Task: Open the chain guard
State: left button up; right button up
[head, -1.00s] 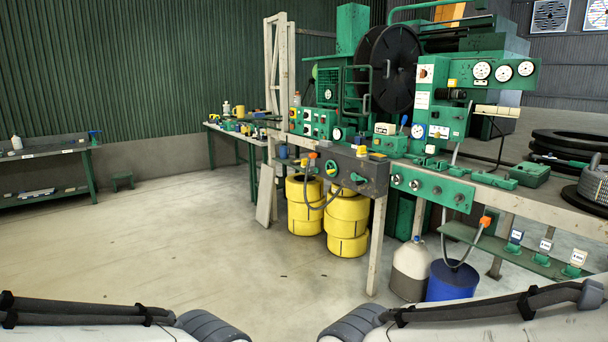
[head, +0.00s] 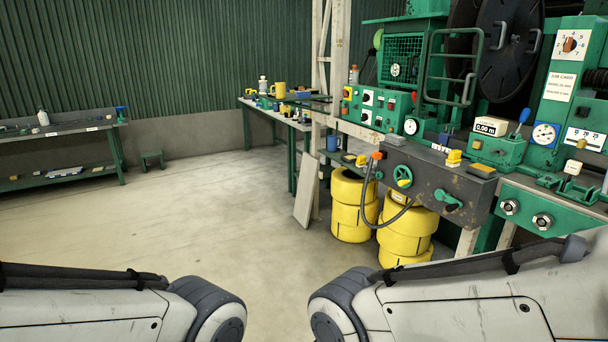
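Which part is the chain guard I cannot tell for sure. On the green machine in the head view there is a green mesh panel (head: 401,52) with a round gauge on it. To its right a green tubular frame (head: 453,68) stands in front of a large black reel (head: 508,45). Neither shows clearly as open or shut. Only links of my two arms show along the bottom edge; both grippers are out of view.
A dark grey box with a green handwheel (head: 403,177) juts out at the front of the machine. Yellow drums (head: 405,232) stand under it, and a pale board (head: 306,197) leans beside them. Green benches line the left. The concrete floor (head: 200,215) is clear at centre left.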

aim_at(412, 34)
jog(key=z, duration=0.2)
jog(key=i, duration=2.2)
jog(key=z, duration=0.45)
